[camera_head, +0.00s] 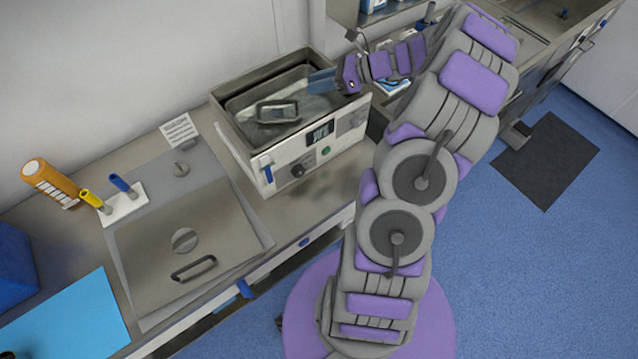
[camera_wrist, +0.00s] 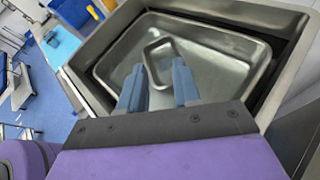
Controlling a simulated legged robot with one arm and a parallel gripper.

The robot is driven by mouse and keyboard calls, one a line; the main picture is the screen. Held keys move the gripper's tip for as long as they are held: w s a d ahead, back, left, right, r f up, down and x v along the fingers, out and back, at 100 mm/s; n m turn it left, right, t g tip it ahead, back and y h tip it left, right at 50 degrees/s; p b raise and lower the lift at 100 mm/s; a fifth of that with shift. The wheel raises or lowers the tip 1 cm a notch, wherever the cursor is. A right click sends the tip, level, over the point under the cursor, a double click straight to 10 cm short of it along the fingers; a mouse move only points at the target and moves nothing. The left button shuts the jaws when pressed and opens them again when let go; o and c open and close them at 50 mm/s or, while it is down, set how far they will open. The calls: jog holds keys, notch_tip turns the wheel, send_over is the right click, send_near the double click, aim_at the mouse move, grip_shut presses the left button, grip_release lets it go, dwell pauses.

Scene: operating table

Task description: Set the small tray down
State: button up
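The small tray (camera_head: 278,111), a shallow rounded metal dish, lies in the larger metal tray inside the open basin of the white bench unit (camera_head: 341,141). It also shows in the wrist view (camera_wrist: 158,58), just beyond my fingertips. My gripper (camera_head: 319,82) is over the right part of the basin, to the right of the small tray in the head view. In the wrist view my two blue-grey fingers (camera_wrist: 158,70) stand apart with nothing clearly held between them. The near end of the small tray is partly hidden by the fingers. I cannot tell whether a fingertip touches it.
The larger tray (camera_wrist: 233,45) has raised walls around the small tray. The basin's metal rim (camera_head: 232,135) surrounds both. To the left on the counter are a lidded metal cover (camera_head: 215,222), an orange bottle (camera_head: 50,181) and a white holder (camera_head: 125,204). A wall stands behind.

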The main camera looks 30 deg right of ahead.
jog(key=s+a+r+n+g+h, duration=0.1)
jog(key=s+a+r+n+g, duration=0.15)
jog(key=s+a+n, duration=0.4)
jog(key=s+a+r+n+g, duration=0.2)
jog(key=a+n+g, duration=0.1)
jog(key=a, duration=0.7)
jog(key=s+a+r+n+g+h, duration=0.1)
jog(key=s+a+r+n+g, duration=0.15)
jog(key=s+a+n, duration=0.4)
jog(key=s+n+g+h, duration=0.2)
jog(key=s+n+h, duration=0.6)
jog(key=s, duration=1.1)
jog(key=n, duration=0.3)
jog(key=shift+s+a+f+n+h, duration=0.2)
jog(key=shift+s+a+n+h, duration=0.1)
jog(key=shift+a+n, duration=0.1)
jog(key=shift+w, duration=0.1)
jog(key=shift+f, duration=0.25)
